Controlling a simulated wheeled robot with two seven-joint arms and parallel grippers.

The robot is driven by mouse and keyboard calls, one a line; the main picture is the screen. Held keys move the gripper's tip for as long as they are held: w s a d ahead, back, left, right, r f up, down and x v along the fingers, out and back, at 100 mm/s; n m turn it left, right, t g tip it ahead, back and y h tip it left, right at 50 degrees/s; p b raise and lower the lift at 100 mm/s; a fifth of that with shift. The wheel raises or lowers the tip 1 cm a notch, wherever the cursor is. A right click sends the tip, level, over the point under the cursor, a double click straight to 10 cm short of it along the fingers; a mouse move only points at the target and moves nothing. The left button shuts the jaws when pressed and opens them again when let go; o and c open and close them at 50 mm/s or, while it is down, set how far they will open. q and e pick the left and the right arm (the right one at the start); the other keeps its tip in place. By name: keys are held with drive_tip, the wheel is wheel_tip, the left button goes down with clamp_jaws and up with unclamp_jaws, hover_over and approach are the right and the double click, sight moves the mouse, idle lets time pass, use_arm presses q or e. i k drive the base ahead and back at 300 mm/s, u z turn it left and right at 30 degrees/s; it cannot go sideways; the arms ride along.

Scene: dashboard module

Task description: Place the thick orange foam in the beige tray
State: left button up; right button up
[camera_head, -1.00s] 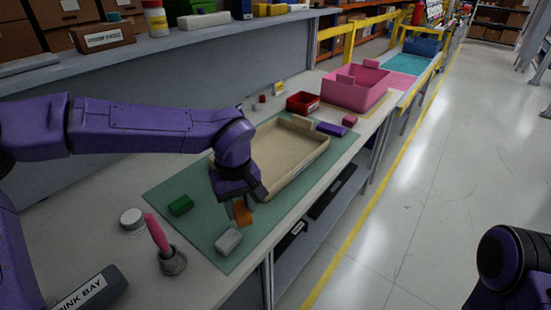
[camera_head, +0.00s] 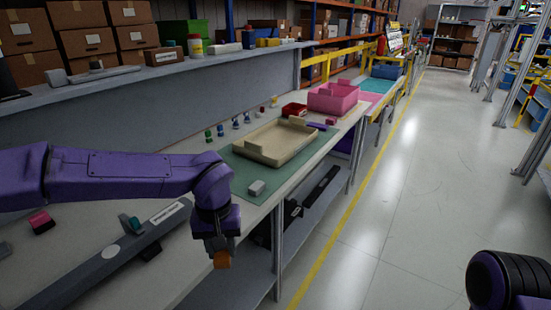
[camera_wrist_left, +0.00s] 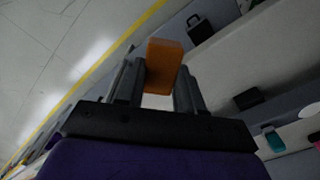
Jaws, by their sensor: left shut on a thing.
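My left gripper (camera_head: 219,246) is shut on the thick orange foam (camera_head: 222,260), whose end shows below the fingers. In the left wrist view the foam (camera_wrist_left: 163,66) sits between the two dark fingers and sticks out past them. The gripper is near the front edge of the worktable, with the floor and the bench side behind it. The beige tray (camera_head: 275,143) lies on the green mat, farther along the bench and apart from the gripper. Its visible floor looks empty. Only part of my right arm shows at bottom right; its gripper is out of view.
A grey block (camera_head: 257,188) lies on the green mat (camera_head: 238,173) in front of the tray. Small bottles, a red bin (camera_head: 294,110) and a pink bin (camera_head: 333,98) stand beyond. A long dark bar (camera_head: 110,252) lies on the near bench. The floor aisle at right is clear.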

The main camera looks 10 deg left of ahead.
sight(267, 150)
drive_tip(key=z, duration=0.55)
drive_tip(key=i, duration=0.8)
drive_tip(key=z, duration=0.5)
drive_tip(key=i, duration=1.25)
drive_tip(key=u, duration=0.85)
drive_tip(key=i, duration=0.75)
drive_tip(key=u, duration=0.85)
